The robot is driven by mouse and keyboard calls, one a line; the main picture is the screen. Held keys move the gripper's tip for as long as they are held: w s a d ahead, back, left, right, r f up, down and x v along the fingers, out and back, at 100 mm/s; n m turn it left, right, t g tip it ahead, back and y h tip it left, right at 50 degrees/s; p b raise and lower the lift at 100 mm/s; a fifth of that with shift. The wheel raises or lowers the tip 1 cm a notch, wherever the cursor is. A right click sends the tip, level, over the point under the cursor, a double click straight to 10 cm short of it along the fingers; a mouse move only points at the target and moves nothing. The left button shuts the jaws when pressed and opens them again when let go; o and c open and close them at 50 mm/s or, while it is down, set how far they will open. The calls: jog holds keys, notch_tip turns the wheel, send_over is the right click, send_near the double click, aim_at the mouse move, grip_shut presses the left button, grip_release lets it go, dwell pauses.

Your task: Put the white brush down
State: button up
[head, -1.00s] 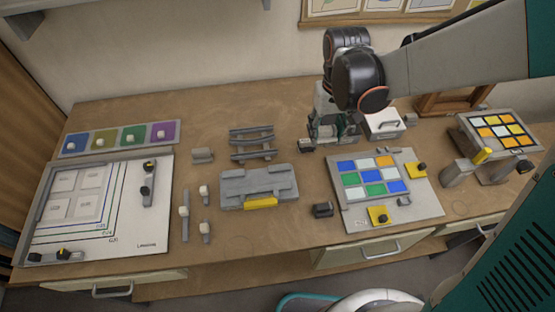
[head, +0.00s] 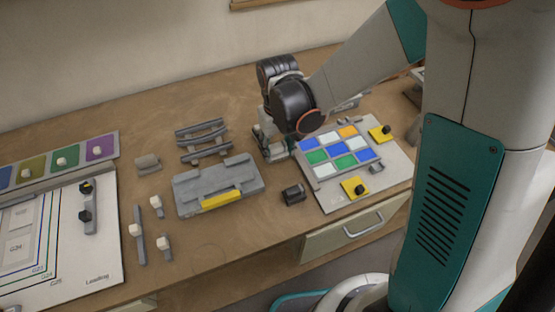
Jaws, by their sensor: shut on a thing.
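My gripper (head: 273,150) points down at the left edge of the coloured glass panel, with the black wrist above it. The jaws are small and partly hidden by the wrist. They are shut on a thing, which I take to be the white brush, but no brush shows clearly. A grey rack with wavy bars (head: 203,140) stands to the left of the gripper. I cannot tell whether the held thing touches the table.
The panel of blue, green, white and orange tiles (head: 393,187) lies right of my gripper. A grey fixture with a yellow bar (head: 186,193) and a small dark block (head: 293,194) are in front. Several white-knobbed tools (head: 137,232) lie left. Bare table (head: 90,135) shows behind.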

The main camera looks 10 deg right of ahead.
aim_at(278, 157)
jog(key=shift+f+b, duration=1.3)
jog(key=shift+f, duration=0.8)
jog(key=shift+f, duration=0.2)
jog(key=o, duration=1.4)
jog(key=shift+r, duration=0.1)
jog(key=shift+r, duration=0.1)
notch_tip(278, 157, up, 12)
jog(key=p, duration=0.3)
